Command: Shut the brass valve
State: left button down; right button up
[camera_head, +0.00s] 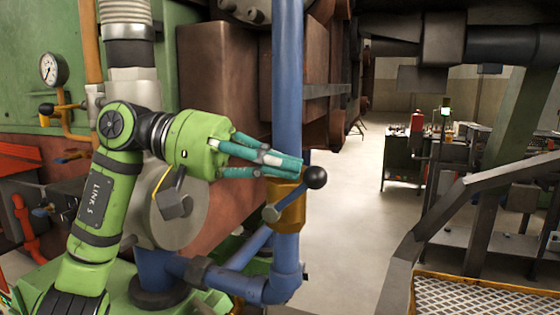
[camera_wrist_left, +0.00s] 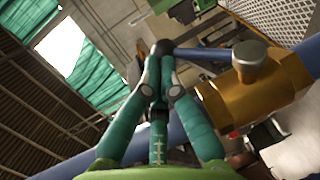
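The brass valve (camera_head: 288,208) sits on the vertical blue pipe (camera_head: 287,90). Its blue lever (camera_head: 292,194) slants up and right to a black ball knob (camera_head: 315,177). My left gripper (camera_head: 288,165) is just above the valve, its teal fingers pointing right toward the knob. In the left wrist view the fingertips (camera_wrist_left: 159,72) are drawn together, with the black knob (camera_wrist_left: 161,48) just beyond them and the brass body (camera_wrist_left: 260,85) to the right. I see nothing held between them. Whether they touch the knob, I cannot tell. My right gripper is not in view.
A pressure gauge (camera_head: 53,68) and red-brown furnace casing (camera_head: 222,70) stand at the left. The blue pipe bends left below the valve. A grey stair rail (camera_head: 440,215) and metal grating (camera_head: 490,292) are at the right. Floor (camera_head: 350,200) is clear beyond the pipe.

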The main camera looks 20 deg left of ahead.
pick_arm(q)
jog(key=shift+d, duration=0.1)
jog(key=shift+d+y+p, duration=0.15)
jog(key=shift+y+p, duration=0.15)
jog(key=shift+p, duration=0.05)
jog(key=shift+d+y+p, duration=0.2)
jog(key=shift+y+p, duration=0.2)
jog(key=shift+s+d+f+y+b, duration=0.1)
jog(key=shift+d+f+y+b, duration=0.75)
jog(key=shift+d+f, duration=0.55)
jog(key=shift+d+f+b, duration=0.25)
jog(key=shift+d+b, duration=0.25)
jog(key=shift+d, duration=0.05)
jog(key=shift+f, duration=0.1)
